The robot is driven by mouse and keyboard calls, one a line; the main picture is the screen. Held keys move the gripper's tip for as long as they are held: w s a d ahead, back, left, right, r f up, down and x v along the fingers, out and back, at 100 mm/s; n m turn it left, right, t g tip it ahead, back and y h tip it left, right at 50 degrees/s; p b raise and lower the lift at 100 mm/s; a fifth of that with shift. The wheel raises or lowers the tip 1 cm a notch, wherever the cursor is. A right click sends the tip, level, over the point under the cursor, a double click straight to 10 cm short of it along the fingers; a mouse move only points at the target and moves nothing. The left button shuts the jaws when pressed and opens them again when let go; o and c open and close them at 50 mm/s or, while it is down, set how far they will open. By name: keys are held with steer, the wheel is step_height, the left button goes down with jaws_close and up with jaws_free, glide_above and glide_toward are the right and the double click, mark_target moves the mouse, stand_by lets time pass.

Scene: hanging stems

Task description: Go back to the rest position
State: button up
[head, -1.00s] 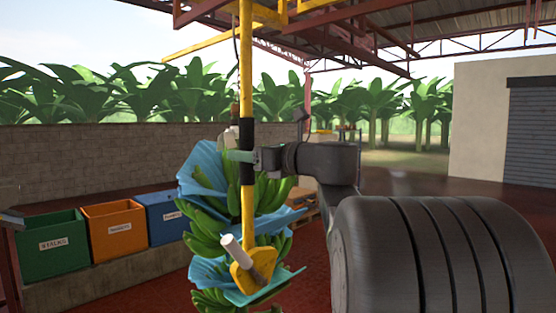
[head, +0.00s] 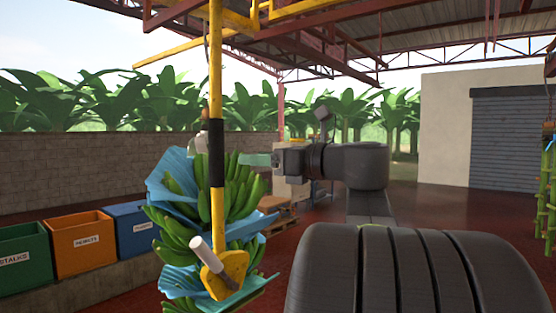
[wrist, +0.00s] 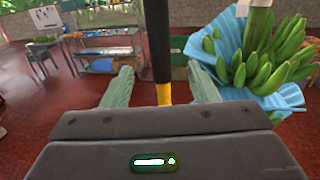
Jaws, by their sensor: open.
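My gripper (head: 258,159) is open and empty, level with the black sleeve of a yellow pole (head: 216,60). In the head view its pale green fingers are just right of the pole, with a gap. In the wrist view the fingers (wrist: 160,88) stand wide apart, and the pole (wrist: 159,45) appears between them; its depth there is hard to tell. A hanging stem of green bananas (head: 240,190) with blue sheets (head: 172,175) is below and behind the pole. The bunch also shows right of the fingers in the wrist view (wrist: 262,60).
A yellow plate with a white handle (head: 232,272) is at the pole's lower end. Green (head: 22,262), orange (head: 82,248) and blue bins (head: 130,228) stand at left. The wrist view shows a shelf rack (wrist: 108,45) and chairs. Red floor is open at right.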

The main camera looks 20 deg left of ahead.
mark_target(210, 156)
steer(key=a+p, duration=0.1)
steer(key=a, duration=0.3)
steer(key=w+a+p, duration=0.1)
steer(key=a, duration=0.3)
steer(key=w+a, duration=0.1)
steer(key=a, duration=0.4)
steer(key=shift+w+p, duration=0.25)
steer(key=shift+p, duration=0.15)
